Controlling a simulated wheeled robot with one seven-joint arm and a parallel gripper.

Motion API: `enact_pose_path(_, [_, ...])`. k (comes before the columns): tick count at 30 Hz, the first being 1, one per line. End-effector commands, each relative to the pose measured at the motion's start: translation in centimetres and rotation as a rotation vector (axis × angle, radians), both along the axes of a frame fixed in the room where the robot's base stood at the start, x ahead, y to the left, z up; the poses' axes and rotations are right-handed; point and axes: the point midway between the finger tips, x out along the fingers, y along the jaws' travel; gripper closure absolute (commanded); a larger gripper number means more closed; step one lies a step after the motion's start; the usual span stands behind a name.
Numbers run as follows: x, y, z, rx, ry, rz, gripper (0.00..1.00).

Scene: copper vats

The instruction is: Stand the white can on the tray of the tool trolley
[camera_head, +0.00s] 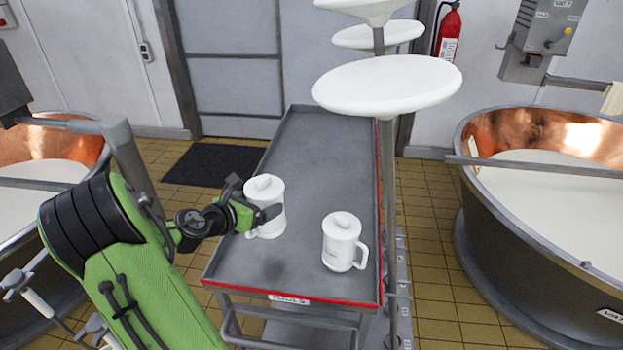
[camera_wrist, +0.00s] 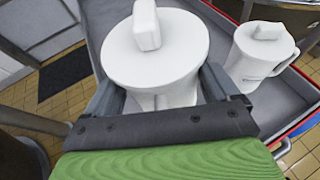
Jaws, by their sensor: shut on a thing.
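A white can (camera_head: 264,190) with a lid and knob is held upright in my gripper (camera_head: 262,212) over the front left part of the trolley's grey tray (camera_head: 322,150). I cannot tell whether its base touches the tray. In the wrist view the can (camera_wrist: 155,55) fills the space between the fingers of my gripper (camera_wrist: 165,95), and its lower part is hidden. The tray (camera_wrist: 275,105) also shows there. A second white can with a handle (camera_head: 342,245) stands upright on the tray, to the right and nearer the front edge.
A post with white round discs (camera_head: 388,85) rises beside the tray's right edge. Copper vats stand at left (camera_head: 50,150) and right (camera_head: 530,200). The back of the tray is clear. A dark mat (camera_head: 215,163) lies on the floor behind left.

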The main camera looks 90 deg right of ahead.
Motion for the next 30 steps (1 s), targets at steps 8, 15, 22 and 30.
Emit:
enact_pose_path(8, [0.0, 0.1, -5.9, 0.005, 0.005, 0.002, 0.63])
enact_pose_path(15, [0.0, 0.1, -9.6, 0.004, 0.004, 0.002, 0.63])
enact_pose_path(22, [0.1, 0.1, -9.5, 0.002, 0.001, 0.003, 0.63])
enact_pose_path(30, [0.1, 0.1, -9.8, 0.003, 0.001, 0.003, 0.00])
